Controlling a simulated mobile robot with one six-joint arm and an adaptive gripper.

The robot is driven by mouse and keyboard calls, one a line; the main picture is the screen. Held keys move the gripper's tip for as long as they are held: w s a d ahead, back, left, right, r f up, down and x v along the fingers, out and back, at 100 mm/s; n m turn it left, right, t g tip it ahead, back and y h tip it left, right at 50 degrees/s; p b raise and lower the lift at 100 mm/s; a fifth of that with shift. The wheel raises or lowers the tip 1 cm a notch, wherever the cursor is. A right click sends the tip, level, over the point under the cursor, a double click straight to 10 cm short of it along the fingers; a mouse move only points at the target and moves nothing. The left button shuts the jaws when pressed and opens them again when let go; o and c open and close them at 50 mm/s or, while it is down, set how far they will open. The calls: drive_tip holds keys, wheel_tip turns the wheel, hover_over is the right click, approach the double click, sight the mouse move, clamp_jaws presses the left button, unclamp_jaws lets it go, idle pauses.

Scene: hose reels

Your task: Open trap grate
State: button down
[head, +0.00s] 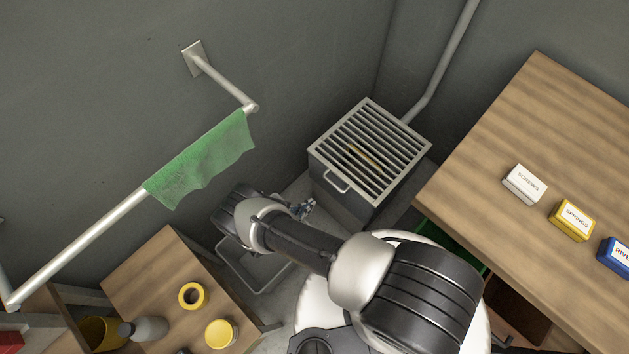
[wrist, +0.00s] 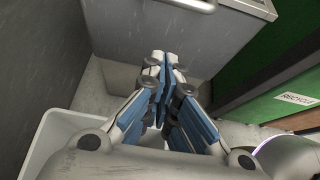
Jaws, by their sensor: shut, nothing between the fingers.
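The trap grate (head: 371,147) is a barred metal lid lying shut on top of a grey box (head: 345,201) in the corner. Something tan shows beneath its bars. A pale handle (head: 337,181) sticks out at the front near the lid's edge; it also shows at the top of the wrist view (wrist: 194,4). My gripper (head: 307,207) is low in front of the box, partly hidden by my arm in the head view. In the wrist view my gripper (wrist: 163,75) has its fingers together, empty, below the handle and apart from it.
A grey bin (head: 262,268) stands below my arm. A green recycle bin (wrist: 280,80) is right of the box. A wooden table (head: 500,130) holds small labelled boxes. A rail (head: 80,245) with a green cloth (head: 205,160) is left. A pipe (head: 445,62) runs behind the box.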

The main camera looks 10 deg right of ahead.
drive_tip(key=s+f+b+x, duration=0.1)
drive_tip(key=b+x, duration=0.2)
drive_tip(key=x, duration=0.7)
drive_tip(key=r, duration=0.3)
drive_tip(key=w+r, duration=0.1)
drive_tip(key=r, duration=0.1)
drive_tip(key=shift+d+p, duration=0.25)
drive_tip(key=shift+p, duration=0.05)
